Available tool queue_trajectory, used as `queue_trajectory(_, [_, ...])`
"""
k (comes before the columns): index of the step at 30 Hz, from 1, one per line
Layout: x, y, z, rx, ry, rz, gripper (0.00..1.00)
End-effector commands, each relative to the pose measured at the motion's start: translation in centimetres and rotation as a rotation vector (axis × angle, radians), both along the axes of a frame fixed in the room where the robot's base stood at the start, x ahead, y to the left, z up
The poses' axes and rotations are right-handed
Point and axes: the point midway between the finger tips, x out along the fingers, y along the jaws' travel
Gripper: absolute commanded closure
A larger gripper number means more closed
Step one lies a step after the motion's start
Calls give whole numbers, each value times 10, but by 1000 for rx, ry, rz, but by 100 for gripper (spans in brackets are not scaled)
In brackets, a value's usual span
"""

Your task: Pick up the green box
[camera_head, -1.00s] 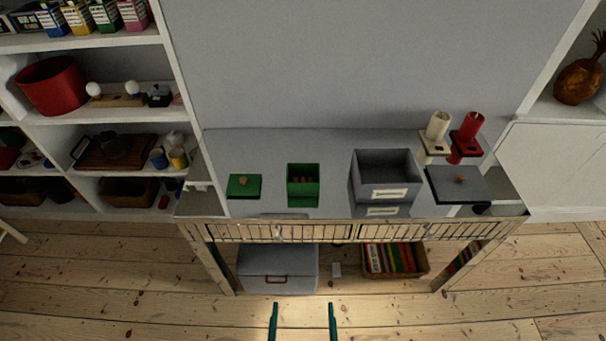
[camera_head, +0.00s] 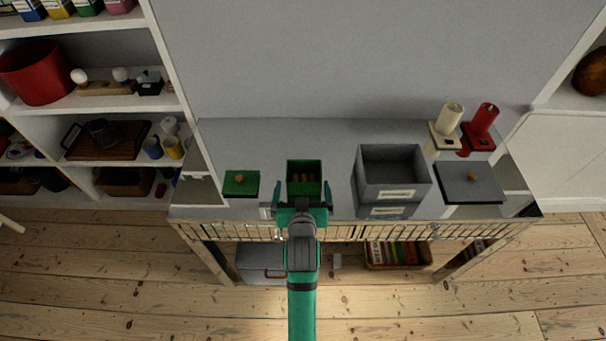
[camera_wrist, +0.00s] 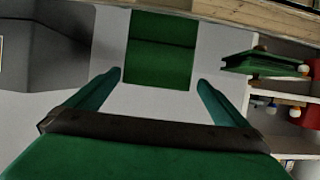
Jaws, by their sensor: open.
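The green box (camera_head: 304,165) stands open-topped on the grey tabletop, with small brown things inside. In the wrist view the green box (camera_wrist: 160,50) is at the upper middle, beyond and between the fingertips. My gripper (camera_head: 302,192) is open at the near side of the box, its fingers spread wider than the box. In the wrist view my gripper (camera_wrist: 160,78) shows a finger on either side and nothing held. I cannot tell whether the fingers overlap the box's sides.
A green lid (camera_head: 240,183) with a knob lies left of the box. A grey box (camera_head: 393,190) and grey lid (camera_head: 470,190) stand to the right. White (camera_head: 447,125) and red (camera_head: 482,127) candle-like pieces are at the back right. A shelf stands at left.

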Motion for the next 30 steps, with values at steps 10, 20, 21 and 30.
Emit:
queue_trajectory(10, [42, -3, -14, -1, 1, -4, 0])
queue_trajectory(20, [65, -2, -25, 0, 1, -2, 0])
queue_trajectory(21, [70, -3, -27, 0, 1, -2, 0])
queue_trajectory(30, [100, -4, -40, 0, 0, -2, 0])
